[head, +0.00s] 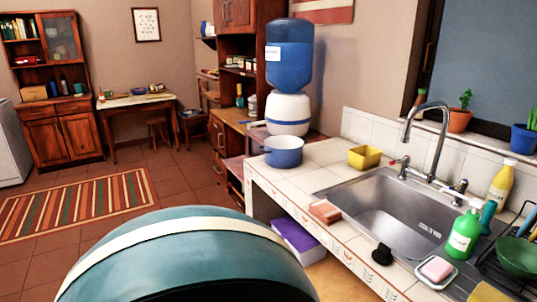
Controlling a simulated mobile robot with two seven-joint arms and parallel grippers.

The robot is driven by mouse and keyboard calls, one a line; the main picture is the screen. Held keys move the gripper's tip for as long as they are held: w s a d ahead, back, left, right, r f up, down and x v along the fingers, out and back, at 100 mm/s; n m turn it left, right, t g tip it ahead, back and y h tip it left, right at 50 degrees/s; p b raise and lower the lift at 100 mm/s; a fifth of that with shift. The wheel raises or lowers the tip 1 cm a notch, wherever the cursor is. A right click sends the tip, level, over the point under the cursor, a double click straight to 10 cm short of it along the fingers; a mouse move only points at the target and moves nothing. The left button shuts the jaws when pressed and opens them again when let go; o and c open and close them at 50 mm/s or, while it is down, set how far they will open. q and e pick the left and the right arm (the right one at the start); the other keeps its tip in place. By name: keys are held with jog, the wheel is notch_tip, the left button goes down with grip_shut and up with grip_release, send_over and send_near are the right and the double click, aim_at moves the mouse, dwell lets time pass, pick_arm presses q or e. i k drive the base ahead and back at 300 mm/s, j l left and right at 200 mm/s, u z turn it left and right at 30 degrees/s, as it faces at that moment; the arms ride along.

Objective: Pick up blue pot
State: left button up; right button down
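The blue pot (284,153) stands upright on the white tiled counter (318,156), near its far left corner. Its rim is pale and its handle sticks out to the left. It stands just in front of the white base of the water dispenser. Neither my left gripper nor my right gripper shows in the head view, and nothing is touching the pot.
A water dispenser (290,60) with a blue bottle stands behind the pot. A yellow container (365,157) and a metal sink (400,205) lie to its right. A green soap bottle (464,233) stands at the near right. Tiled floor is open at left around the striped rug (80,204).

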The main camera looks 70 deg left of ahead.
aim_at(280, 152)
jog(key=u, duration=2.15)
jog(key=z, duration=0.4)
jog(key=i+j+z, duration=0.1)
jog(key=z, duration=0.3)
jog(key=j+z, duration=0.4)
jog(key=i+j+z, duration=0.1)
jog(key=j+z, duration=0.5)
jog(key=j, duration=0.25)
jog(key=j+z, duration=0.25)
jog(key=j, duration=0.2)
jog(key=j+z, duration=0.1)
jog(key=j, duration=0.45)
jog(key=k+j+z, duration=0.1)
jog(key=j, duration=0.45)
jog(key=k, duration=0.05)
